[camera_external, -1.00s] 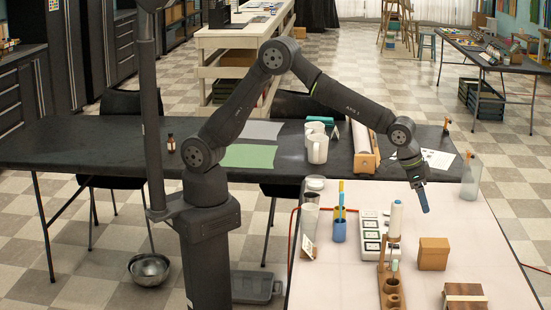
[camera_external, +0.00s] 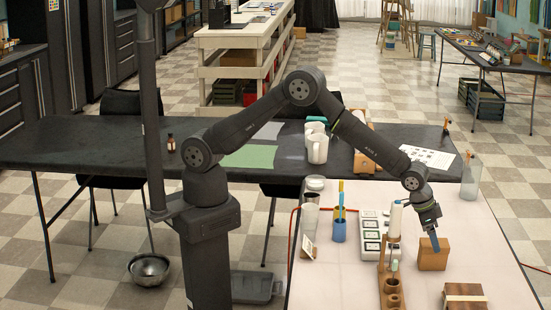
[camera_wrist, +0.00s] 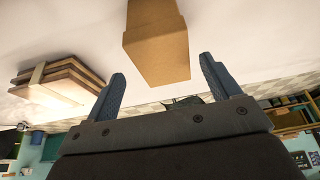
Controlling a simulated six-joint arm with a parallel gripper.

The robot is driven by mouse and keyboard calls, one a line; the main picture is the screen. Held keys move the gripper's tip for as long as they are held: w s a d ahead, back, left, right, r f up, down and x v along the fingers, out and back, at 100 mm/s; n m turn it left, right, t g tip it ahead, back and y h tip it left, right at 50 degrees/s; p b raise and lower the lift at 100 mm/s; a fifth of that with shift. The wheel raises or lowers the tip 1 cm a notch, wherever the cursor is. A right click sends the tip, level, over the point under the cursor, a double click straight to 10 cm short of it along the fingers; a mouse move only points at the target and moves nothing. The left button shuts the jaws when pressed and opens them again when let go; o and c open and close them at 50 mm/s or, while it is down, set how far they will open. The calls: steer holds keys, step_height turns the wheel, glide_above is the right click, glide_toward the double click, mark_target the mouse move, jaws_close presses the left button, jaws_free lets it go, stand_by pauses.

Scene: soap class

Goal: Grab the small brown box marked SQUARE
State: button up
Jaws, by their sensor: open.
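A small brown box (camera_external: 434,257) stands on the white table (camera_external: 340,283) at its right part. No marking on it can be read. It also shows in the wrist view (camera_wrist: 156,45), in front of my gripper and between the lines of the two fingers. My gripper (camera_external: 434,243) is at the box in the outside view, its fingers overlapping the box's upper part. In the wrist view the two blue fingers (camera_wrist: 166,78) are spread apart and empty. Whether the fingers touch the box, I cannot tell.
A bundle of wooden boards (camera_external: 464,296) lies in front of the box. A wooden stand (camera_external: 391,286) with a white cylinder is to its left, beside a white tray (camera_external: 370,225) and a blue cup (camera_external: 339,230). A clear bottle (camera_external: 471,178) stands behind, at the right.

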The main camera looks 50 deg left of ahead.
mark_target(433, 254)
steer(key=x, duration=0.3)
steer(key=a+x, duration=0.1)
steer(key=x, duration=0.1)
steer(key=shift+s+d+f, duration=0.1)
steer(key=shift+f, duration=0.1)
steer(key=c, duration=1.1)
